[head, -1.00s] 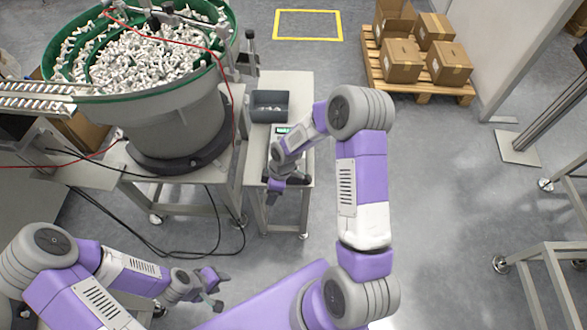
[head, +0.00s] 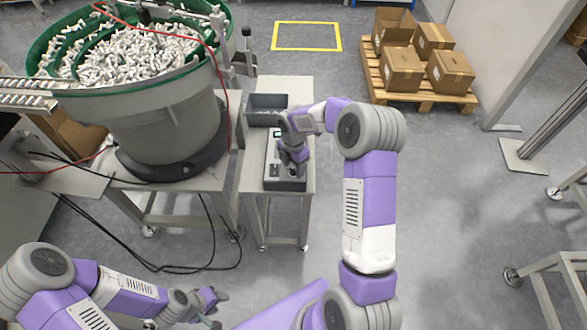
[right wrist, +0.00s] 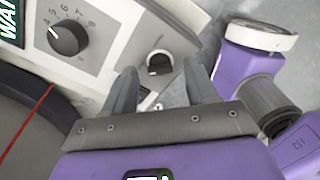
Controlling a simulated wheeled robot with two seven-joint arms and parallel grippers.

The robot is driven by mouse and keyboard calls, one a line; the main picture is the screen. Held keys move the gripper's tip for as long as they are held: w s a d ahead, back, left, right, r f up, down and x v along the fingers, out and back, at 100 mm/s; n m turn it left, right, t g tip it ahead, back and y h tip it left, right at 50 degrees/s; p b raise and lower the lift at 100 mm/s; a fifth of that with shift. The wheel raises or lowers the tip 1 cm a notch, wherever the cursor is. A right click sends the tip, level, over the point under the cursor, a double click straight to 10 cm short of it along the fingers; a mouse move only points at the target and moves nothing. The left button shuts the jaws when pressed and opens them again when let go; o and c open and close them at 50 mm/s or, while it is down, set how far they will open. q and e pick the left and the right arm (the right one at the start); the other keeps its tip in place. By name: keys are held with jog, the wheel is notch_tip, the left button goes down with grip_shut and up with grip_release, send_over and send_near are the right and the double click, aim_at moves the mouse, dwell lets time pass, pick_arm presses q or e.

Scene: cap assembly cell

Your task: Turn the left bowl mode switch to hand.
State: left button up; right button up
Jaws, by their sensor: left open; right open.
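The grey control box (head: 285,184) of the bowl feeder stands on the small side table. In the right wrist view, a small black rotary switch (right wrist: 159,63) sits on its light panel (right wrist: 125,35), apart from the larger numbered dial. I cannot read any label by this switch. My right gripper (head: 294,166) is above the box; in the right wrist view it (right wrist: 160,85) is open, with the switch showing between and beyond its fingertips. Nothing is held. My left gripper (head: 217,298) is open and empty, low at the left, away from the box.
The numbered dial (right wrist: 69,38) is close beside the switch, with a green display at the corner. The bowl (head: 165,120) full of parts stands left of the box. A grey bin (head: 267,108) is behind it. Cardboard boxes on a pallet (head: 420,94) are far off.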

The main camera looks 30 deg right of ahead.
jog(key=shift+f, duration=0.35)
jog(key=c, duration=1.1)
jog(key=shift+o, duration=0.2)
